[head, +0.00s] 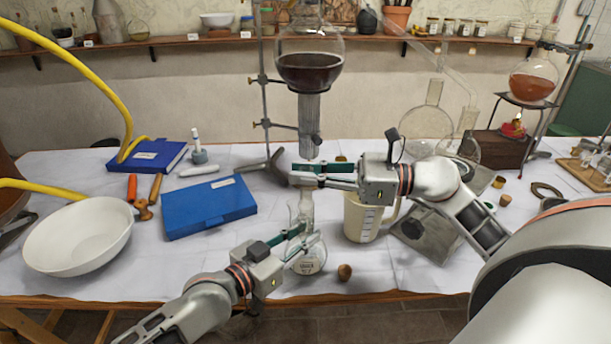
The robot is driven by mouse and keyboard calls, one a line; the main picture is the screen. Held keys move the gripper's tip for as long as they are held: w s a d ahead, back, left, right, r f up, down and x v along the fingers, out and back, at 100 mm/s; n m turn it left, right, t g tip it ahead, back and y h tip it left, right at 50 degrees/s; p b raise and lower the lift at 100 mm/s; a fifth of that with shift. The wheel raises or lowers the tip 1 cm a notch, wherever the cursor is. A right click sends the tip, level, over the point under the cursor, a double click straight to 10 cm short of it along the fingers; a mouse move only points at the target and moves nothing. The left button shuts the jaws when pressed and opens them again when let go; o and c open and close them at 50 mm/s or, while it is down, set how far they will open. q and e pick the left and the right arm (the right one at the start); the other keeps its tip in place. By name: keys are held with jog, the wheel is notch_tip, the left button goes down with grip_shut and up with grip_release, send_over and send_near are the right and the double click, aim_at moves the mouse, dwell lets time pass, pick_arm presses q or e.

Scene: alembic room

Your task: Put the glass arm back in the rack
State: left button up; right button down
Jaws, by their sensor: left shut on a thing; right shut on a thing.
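A small round glass flask (309,262) with a label stands near the table's front edge. My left gripper (312,234) is shut around it, just below its neck. The fingers hide whether this glass is a separate piece. A long slanting glass tube (440,62) shows at the back right; I cannot tell if it is the glass arm. A wooden rack (585,176) with small glass pieces is at the right edge.
A large flask of dark liquid (309,70) hangs on a stand above my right gripper. A beaker (362,222) stands close to the right of the small flask. A cork (344,272), blue boxes (208,206) and a white bowl (78,236) lie around.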

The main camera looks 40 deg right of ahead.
jog(key=shift+r, duration=1.55)
pick_arm(q)
jog(key=o, duration=1.1)
jog(key=shift+c, duration=0.2)
jog(key=shift+s+a, duration=0.15)
jog(key=shift+a, duration=0.35)
jog(key=s+a+r+p, duration=0.2)
jog(key=a+r, duration=0.3)
jog(key=a, duration=0.5)
jog(key=shift+s+a, duration=0.15)
jog(key=shift+a, duration=0.1)
pick_arm(e)
notch_tip(320, 180, up, 4)
